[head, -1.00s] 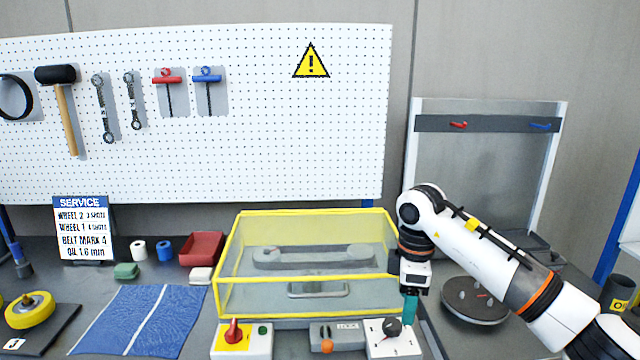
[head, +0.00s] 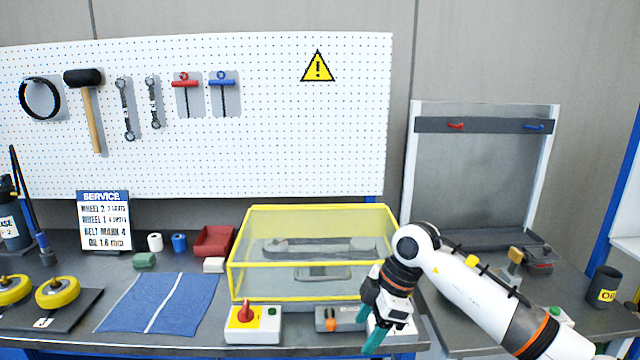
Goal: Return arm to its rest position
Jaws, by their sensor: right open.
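My right arm comes in from the lower right of the head view. Its gripper (head: 368,328) has teal fingertips and hangs at the front edge of the bench, in front of the yellow-framed clear case (head: 314,209). The gripper is open, and I see nothing held in it. My left gripper is not in view.
A box with a red knob (head: 253,325) and a grey box with an orange button (head: 340,319) stand left of the gripper. A blue cloth (head: 160,303), a red bin (head: 214,241) and yellow wheels (head: 58,292) lie farther left. A black oil cup (head: 604,287) stands right.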

